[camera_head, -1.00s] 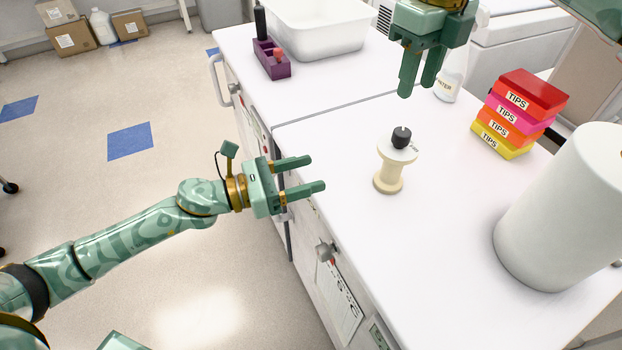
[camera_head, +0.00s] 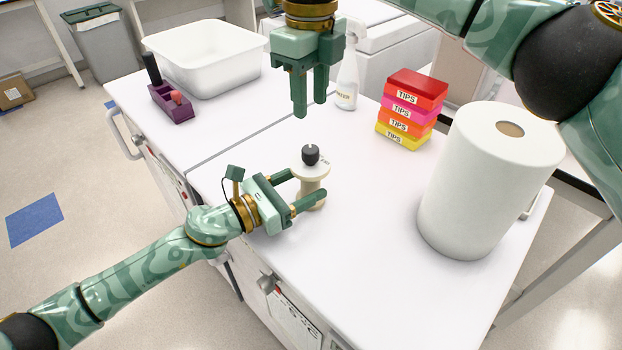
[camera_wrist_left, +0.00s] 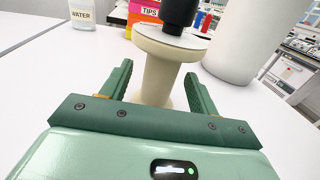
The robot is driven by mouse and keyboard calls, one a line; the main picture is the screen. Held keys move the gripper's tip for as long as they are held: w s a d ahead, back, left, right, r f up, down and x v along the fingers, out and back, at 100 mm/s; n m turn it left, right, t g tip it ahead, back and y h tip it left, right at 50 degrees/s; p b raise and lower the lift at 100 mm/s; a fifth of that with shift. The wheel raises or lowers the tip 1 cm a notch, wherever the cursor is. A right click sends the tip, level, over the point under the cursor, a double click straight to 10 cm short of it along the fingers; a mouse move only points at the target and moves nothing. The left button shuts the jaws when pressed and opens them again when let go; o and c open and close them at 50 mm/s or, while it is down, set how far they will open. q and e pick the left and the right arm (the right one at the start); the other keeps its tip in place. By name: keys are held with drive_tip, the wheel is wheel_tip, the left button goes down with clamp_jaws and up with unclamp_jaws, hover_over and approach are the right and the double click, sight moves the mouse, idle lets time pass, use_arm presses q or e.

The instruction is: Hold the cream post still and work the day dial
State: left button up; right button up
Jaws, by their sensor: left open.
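The cream post (camera_head: 313,192) stands upright on the white bench, with a pale round plate on top. The black day dial (camera_head: 310,154) sits on that plate. My left gripper (camera_head: 307,187) is open, with a finger on either side of the post; the post also shows between the fingers in the left wrist view (camera_wrist_left: 158,78). I see gaps beside the post there, so the fingers do not grip it. My right gripper (camera_head: 310,108) hangs above and behind the dial, fingers pointing down, with nothing visible in it. Its fingers look slightly apart.
A large white paper roll (camera_head: 486,185) stands at the right. Stacked tip boxes (camera_head: 408,112) and a water bottle (camera_head: 346,85) stand behind the post. A purple rack (camera_head: 171,104) and a white tub (camera_head: 205,60) are at the back left. The bench front is clear.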

use_arm(q)
drive_tip(key=shift+x, duration=1.15)
drive_tip(key=c, duration=1.2)
drive_tip(key=shift+o, duration=0.2)
